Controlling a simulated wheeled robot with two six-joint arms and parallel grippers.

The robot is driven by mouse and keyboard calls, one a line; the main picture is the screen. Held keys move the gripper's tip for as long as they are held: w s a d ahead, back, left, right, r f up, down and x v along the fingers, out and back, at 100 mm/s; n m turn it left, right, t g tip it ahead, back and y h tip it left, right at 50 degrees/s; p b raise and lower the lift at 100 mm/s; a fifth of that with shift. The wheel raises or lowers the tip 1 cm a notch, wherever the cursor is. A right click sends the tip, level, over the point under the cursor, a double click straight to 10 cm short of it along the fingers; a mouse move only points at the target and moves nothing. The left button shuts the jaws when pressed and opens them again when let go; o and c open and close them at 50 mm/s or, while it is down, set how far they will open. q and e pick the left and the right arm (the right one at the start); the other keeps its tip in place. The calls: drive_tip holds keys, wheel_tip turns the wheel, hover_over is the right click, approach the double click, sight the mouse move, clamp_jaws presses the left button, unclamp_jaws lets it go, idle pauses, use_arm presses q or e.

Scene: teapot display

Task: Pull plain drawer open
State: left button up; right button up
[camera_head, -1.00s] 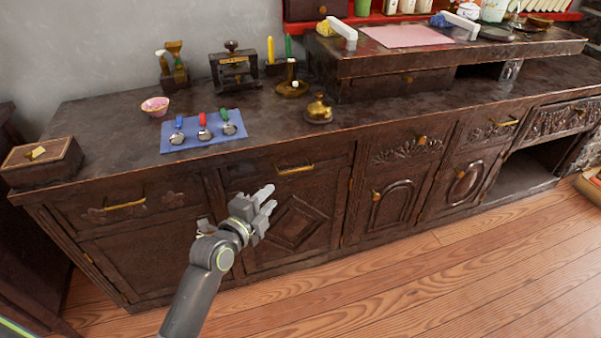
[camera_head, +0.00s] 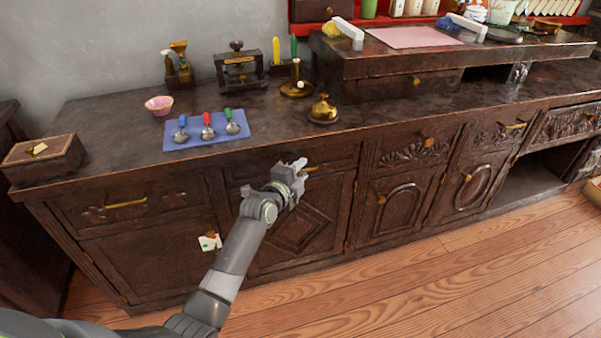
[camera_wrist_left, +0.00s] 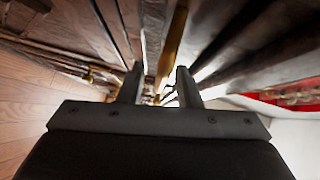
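The plain drawer (camera_head: 335,158) is in the dark cabinet's upper row, second from the left. It looks shut, and its front has no carving. Its brass handle (camera_head: 311,169) is mostly hidden behind my left gripper (camera_head: 299,167) in the head view. In the left wrist view, the brass handle (camera_wrist_left: 173,45) runs between and beyond the two fingers of the left gripper (camera_wrist_left: 158,88). The fingers are apart, with a gap between them; I cannot tell whether either touches the handle. My right gripper is not in view.
The carved drawer (camera_head: 127,204) is to the left. A card (camera_head: 210,242) hangs on the door below. On the countertop are a blue mat (camera_head: 215,143) with spoons, a brass bell (camera_head: 323,110) and a wooden box (camera_head: 42,158). The wooden floor (camera_head: 400,290) in front is clear.

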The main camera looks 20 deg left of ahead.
use_arm(q)
drive_tip(key=shift+w, duration=0.1)
clamp_jaws()
drive_tip(key=shift+f, duration=0.1)
idle(0.4)
